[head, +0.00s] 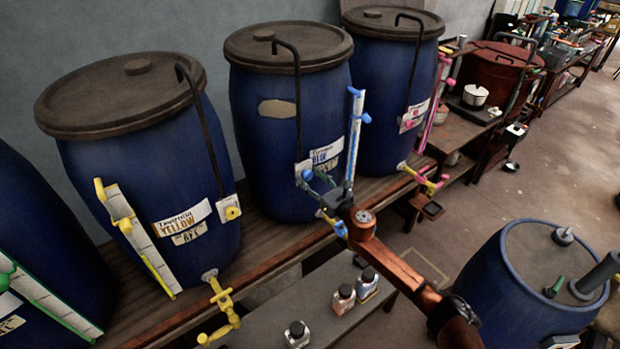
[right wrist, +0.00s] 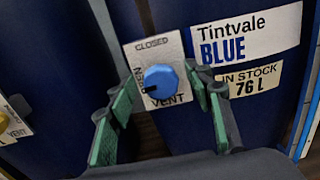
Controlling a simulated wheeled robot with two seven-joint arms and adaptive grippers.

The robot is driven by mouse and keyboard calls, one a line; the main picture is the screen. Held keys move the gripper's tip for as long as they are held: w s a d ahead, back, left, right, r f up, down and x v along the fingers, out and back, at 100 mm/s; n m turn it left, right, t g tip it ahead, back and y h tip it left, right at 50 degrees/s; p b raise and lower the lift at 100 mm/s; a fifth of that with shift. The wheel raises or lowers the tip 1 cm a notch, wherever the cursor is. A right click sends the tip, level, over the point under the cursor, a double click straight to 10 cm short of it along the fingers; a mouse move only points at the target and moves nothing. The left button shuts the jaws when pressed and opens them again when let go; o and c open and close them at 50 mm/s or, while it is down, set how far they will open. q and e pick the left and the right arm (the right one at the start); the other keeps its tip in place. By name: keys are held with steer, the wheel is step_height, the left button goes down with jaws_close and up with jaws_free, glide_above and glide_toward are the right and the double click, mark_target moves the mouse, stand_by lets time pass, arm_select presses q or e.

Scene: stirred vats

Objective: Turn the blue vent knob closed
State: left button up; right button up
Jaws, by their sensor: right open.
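The blue vent knob (right wrist: 161,81) sits on a white plate (right wrist: 172,50) marked CLOSED at the top, OPEN along the left and VENT below. Its black pointer is turned left, toward OPEN. The plate is on the drum labelled Tintvale BLUE (head: 268,150), below a black pipe; the knob is small in the head view (head: 307,174). My right gripper (head: 318,182) is open, and in the right wrist view its green-padded fingers (right wrist: 161,86) stand on either side of the knob, with gaps visible. My left gripper is not in view.
The yellow drum (head: 150,170) with its own vent plate stands to the left, another blue drum (head: 385,90) to the right. A clear level tube (head: 354,135) rises close right of my gripper. Small bottles (head: 343,298) stand on a lower bench in front.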

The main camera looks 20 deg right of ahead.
steer(key=shift+c, duration=0.3)
steer(key=shift+c, duration=0.8)
steer(key=c, duration=0.9)
steer(key=shift+c, duration=0.2)
